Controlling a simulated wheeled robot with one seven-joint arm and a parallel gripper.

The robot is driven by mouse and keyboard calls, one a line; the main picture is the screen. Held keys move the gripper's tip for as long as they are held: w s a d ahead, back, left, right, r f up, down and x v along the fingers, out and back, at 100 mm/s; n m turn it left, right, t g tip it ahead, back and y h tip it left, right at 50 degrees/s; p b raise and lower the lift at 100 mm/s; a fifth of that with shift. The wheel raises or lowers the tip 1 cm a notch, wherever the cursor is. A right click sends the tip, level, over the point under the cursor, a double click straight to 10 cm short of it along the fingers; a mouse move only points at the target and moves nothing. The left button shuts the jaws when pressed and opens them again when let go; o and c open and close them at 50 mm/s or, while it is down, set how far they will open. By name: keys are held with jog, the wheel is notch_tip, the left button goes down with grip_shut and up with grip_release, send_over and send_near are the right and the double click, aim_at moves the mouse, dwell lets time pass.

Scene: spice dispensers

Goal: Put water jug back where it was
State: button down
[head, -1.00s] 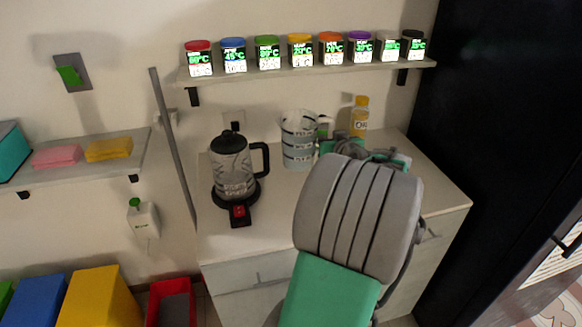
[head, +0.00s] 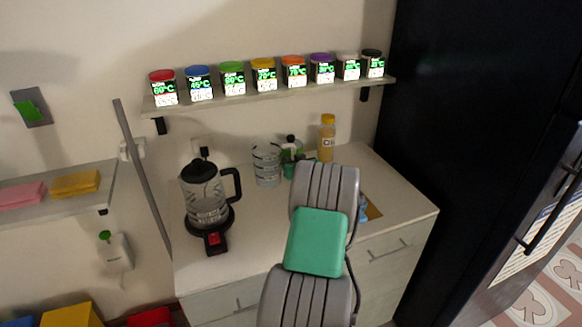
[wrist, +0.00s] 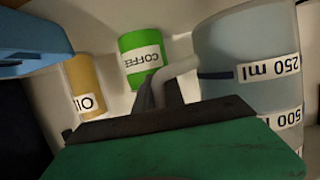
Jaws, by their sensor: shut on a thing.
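The water jug is a clear measuring jug (head: 266,166) with white volume bands, upright at the back of the counter, right of the kettle. It also shows large at the right of the wrist view (wrist: 250,65), with 250 ml and 500 ml labels. My gripper (head: 291,160) is at the jug's right side, partly hidden behind my own arm. In the wrist view my gripper (wrist: 165,98) is shut on the jug's grey handle. The jug's base is hard to make out, so I cannot tell whether it touches the counter.
A kettle (head: 205,190) on its base stands left of the jug. An oil bottle (head: 327,140) stands right, near the wall. A green coffee tin (wrist: 141,60) is close behind the handle. A shelf (head: 270,93) of several spice jars hangs above. The counter's front left is bare.

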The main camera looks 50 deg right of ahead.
jog(key=f, duration=0.1)
jog(key=f+p, duration=0.1)
jog(key=f, duration=0.1)
jog(key=shift+w+d+f, duration=0.1)
jog(key=shift+w+d, duration=0.1)
jog(key=shift+f, duration=0.2)
jog(key=c, duration=1.4)
grip_release()
jog(key=shift+a, duration=0.1)
